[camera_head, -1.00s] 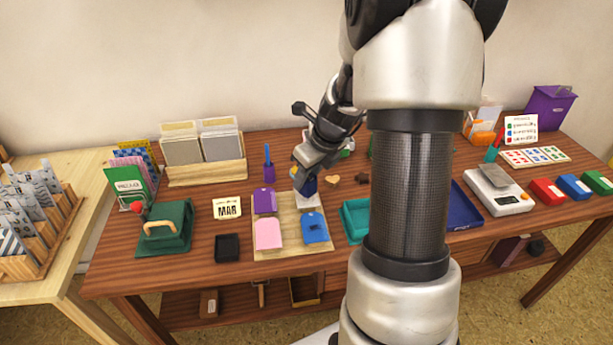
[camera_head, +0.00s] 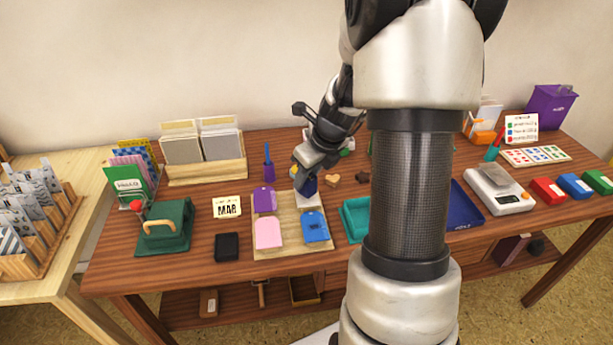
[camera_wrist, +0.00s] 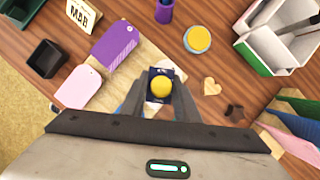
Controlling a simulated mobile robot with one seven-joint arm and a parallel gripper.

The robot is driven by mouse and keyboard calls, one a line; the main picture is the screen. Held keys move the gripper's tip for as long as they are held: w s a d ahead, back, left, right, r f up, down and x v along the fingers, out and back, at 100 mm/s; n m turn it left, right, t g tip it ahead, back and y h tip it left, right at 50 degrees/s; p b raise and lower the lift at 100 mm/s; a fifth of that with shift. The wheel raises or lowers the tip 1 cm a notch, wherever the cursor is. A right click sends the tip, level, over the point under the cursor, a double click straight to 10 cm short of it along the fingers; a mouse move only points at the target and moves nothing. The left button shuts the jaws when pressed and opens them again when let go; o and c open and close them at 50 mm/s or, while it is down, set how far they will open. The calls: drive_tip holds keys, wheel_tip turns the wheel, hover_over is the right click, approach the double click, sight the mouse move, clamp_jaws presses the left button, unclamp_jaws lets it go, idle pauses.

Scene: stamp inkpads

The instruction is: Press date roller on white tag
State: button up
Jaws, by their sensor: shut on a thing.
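The date roller, a dark blue block with a yellow round top (camera_wrist: 160,86), is between the fingers of my gripper (camera_wrist: 158,100). In the head view my gripper (camera_head: 309,178) is shut on the date roller (camera_head: 310,188), which is upright over the white tag (camera_head: 308,201). The white tag lies at the back right of a wooden board. The roller's lower end is at or just above the tag; I cannot tell whether they touch. In the wrist view the roller and my fingers hide most of the tag.
The wooden board (camera_head: 283,218) also holds a purple tag (camera_head: 265,199), a pink tag (camera_head: 268,233) and a blue tag (camera_head: 315,228). A teal tray (camera_head: 356,220) is close on the right.

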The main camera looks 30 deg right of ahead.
drive_tip(key=shift+s+f, duration=0.1)
drive_tip(key=shift+f, duration=0.4)
idle(1.5)
drive_tip(key=shift+r, duration=0.15)
wheel_tip(320, 180, up, 7)
drive_tip(key=p, duration=0.7)
drive_tip(key=shift+a, duration=0.1)
idle(0.7)
